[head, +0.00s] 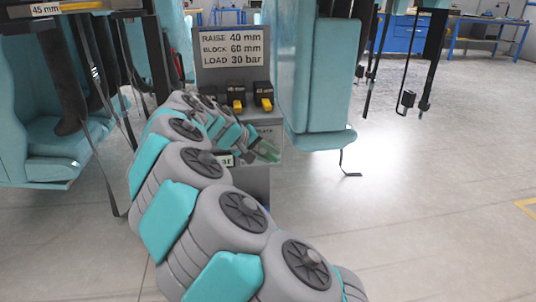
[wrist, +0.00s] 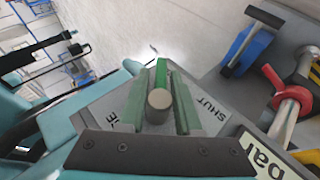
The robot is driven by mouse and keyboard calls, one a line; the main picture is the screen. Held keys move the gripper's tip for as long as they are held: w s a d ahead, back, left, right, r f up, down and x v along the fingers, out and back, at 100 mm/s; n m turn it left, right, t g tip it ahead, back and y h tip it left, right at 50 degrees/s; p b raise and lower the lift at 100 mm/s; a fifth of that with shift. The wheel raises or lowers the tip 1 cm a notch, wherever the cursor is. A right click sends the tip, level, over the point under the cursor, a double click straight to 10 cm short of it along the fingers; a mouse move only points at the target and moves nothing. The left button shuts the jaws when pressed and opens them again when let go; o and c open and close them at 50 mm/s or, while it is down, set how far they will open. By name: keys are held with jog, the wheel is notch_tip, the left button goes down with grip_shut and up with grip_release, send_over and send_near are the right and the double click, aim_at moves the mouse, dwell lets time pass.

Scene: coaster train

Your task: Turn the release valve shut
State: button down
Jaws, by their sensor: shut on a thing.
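The release valve (wrist: 161,70) shows in the wrist view as a narrow green lever with a round grey hub, on a grey plate. The word SHUT is printed on the plate to the right of the lever; a partly covered word ending in LE is on the left. The lever points up in the picture, between the two words. My gripper (wrist: 160,88) has its green fingers on both sides of the lever, shut on it. In the head view my gripper (head: 265,151) is at the front of the grey stand, and the valve cannot be made out there.
A red handle (wrist: 283,88) and a blue part with a black bar (wrist: 245,50) stand right of the valve. A sign (head: 231,47) reads RAISE 40 mm, BLOCK 60 mm, LOAD 30 bar. Teal seats (head: 320,85) flank the stand. Floor at right (head: 430,200) is clear.

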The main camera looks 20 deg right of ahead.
aim_at(260, 153)
jog(key=shift+a+y, duration=0.1)
jog(key=shift+y, duration=0.2)
jog(key=y, duration=0.2)
jog(key=y+p, duration=0.1)
jog(key=shift+w+a+f+m+t, duration=0.1)
jog(key=shift+a+f+m+t, duration=0.1)
jog(key=shift+a+m+t, duration=0.15)
jog(key=t+y, duration=0.1)
jog(key=y, duration=0.2)
jog(key=a+m+y, duration=0.1)
jog(key=y, duration=0.2)
jog(key=a+m+t+y, duration=0.1)
jog(key=y, duration=0.2)
jog(key=shift+w+f+t, duration=0.1)
jog(key=shift+w+t, duration=0.25)
jog(key=shift+a+r+m+t+y+b, duration=0.15)
jog(key=shift+t+y+b, duration=0.1)
jog(key=shift+y, duration=0.35)
jog(key=shift+r+m+t+y+b, duration=0.15)
jog(key=shift+y+b, duration=0.1)
jog(key=shift+y, duration=0.35)
jog(key=shift+a+m+t+y+b, duration=0.15)
jog(key=shift+t+y+b, duration=0.1)
jog(key=shift+y, duration=0.35)
jog(key=c, duration=0.9)
grip_release()
jog(key=shift+o, duration=0.2)
jog(key=shift+d, duration=0.1)
